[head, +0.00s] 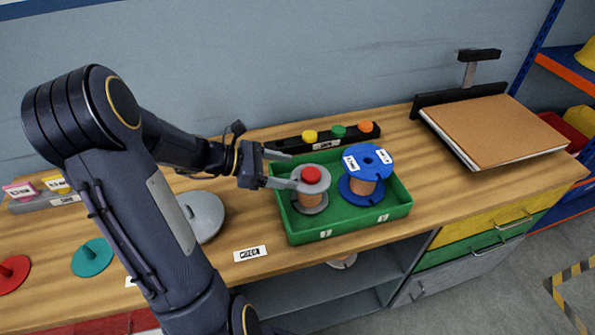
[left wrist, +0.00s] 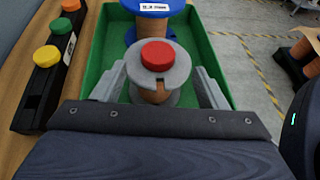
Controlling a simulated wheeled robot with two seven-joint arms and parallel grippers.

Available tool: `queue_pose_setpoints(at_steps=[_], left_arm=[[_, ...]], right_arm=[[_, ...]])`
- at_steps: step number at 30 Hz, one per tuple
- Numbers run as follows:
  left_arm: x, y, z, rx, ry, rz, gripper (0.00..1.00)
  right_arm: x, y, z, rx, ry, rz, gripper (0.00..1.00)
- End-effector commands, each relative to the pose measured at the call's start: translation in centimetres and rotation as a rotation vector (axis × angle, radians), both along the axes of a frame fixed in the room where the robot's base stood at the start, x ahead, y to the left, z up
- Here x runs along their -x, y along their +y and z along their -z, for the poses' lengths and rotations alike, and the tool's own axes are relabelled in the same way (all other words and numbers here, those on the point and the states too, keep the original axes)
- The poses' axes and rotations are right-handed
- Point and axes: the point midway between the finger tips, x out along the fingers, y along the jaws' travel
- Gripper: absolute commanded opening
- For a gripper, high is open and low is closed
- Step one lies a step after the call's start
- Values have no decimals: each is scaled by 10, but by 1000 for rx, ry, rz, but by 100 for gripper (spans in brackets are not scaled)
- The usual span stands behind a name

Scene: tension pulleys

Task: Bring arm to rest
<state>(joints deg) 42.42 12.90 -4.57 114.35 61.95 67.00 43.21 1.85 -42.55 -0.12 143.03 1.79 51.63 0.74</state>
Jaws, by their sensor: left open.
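My left gripper (head: 282,171) reaches in from the left over the green tray (head: 350,222). Its fingers are open, one on each side of a grey spool with a red cap (head: 311,175). In the left wrist view the red-capped spool (left wrist: 157,60) stands between the two fingers (left wrist: 155,92), and I cannot tell whether they touch it. A blue spool (head: 367,165) stands in the tray to the right of the grey one. It also shows at the top of the left wrist view (left wrist: 152,8). My right gripper is not in view.
A black rack with coloured caps (head: 338,131) stands behind the tray. A grey disc (head: 203,215), a teal disc (head: 93,257) and a red disc (head: 12,271) lie on the left of the wooden bench (head: 440,190). A stand with brown boards (head: 495,128) is at right.

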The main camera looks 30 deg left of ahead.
Motion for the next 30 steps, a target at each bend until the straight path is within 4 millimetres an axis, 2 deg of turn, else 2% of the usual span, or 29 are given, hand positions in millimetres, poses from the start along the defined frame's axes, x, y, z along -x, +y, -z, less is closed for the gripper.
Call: queue_pose_setpoints(at_steps=[6, 22, 26, 29, 30], left_arm=[[16, 17, -10, 0, 0, 1, 66], [18, 18, -12, -3, -2, 7, 66], [26, -5, -28, -99, -50, 106, 66], [48, -45, -50, -292, -153, 300, 66], [61, -62, -58, -395, -213, 401, 66]], right_arm=[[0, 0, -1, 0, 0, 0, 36], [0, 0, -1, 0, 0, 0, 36], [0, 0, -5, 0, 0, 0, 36], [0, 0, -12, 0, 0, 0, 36], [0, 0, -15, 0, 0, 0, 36]])
